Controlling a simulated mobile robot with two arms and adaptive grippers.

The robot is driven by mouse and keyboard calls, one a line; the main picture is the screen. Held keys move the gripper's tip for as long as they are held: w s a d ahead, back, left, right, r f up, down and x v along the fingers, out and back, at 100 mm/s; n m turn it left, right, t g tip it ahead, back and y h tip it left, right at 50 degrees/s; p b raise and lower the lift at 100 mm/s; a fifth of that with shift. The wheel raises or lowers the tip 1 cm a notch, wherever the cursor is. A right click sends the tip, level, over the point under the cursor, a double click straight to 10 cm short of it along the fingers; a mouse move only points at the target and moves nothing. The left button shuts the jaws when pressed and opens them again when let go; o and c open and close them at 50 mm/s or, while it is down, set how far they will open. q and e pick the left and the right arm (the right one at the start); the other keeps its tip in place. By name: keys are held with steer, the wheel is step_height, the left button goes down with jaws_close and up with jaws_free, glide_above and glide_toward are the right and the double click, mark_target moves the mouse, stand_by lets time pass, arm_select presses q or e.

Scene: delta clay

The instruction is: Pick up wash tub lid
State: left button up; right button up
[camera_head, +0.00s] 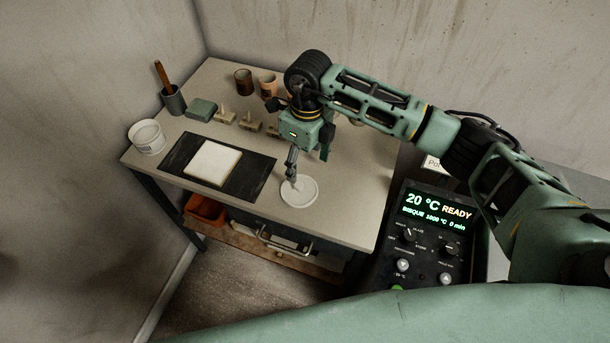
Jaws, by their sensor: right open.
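A round white lid (301,196) lies flat on the table, right of the dark mat. I take it for the wash tub lid. My right gripper (304,172) points down over the lid, with a finger close above its upper left part. Its jaws are open, and I cannot tell whether the finger touches the lid. A white round tub (147,137) with a label stands at the table's left edge. My left gripper is not in view.
A white slab (213,162) lies on the dark mat (253,176). Behind it are a green block (201,109), small stamps (225,116), cups (243,80) and a grey tool holder (174,101). A control panel (425,235) stands right of the table. The table's front right is clear.

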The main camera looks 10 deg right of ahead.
mark_target(304, 181)
steer(key=shift+s+a+f, duration=0.1)
steer(key=shift+s+f, duration=0.05)
steer(key=shift+f, duration=0.3)
steer(key=shift+s+a+f+p, duration=0.15)
steer(key=shift+s+f+p, duration=0.1)
steer(key=shift+f+p, duration=0.3)
steer(key=shift+s+a+f+p, duration=0.1)
steer(key=shift+s+f+p, duration=0.25)
steer(key=shift+f, duration=0.3)
steer(key=f, duration=0.3)
steer(key=shift+w+d+p, duration=0.1)
steer(key=shift+w+p, duration=0.15)
steer(key=shift+p, duration=0.15)
steer(key=shift+f, duration=0.4)
steer(key=c, duration=0.6)
steer(key=shift+c, duration=1.3)
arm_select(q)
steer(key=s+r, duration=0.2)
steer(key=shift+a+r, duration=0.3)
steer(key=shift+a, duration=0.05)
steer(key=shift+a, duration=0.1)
arm_select(e)
steer(key=shift+s+f, duration=0.1)
steer(key=shift+c, duration=0.4)
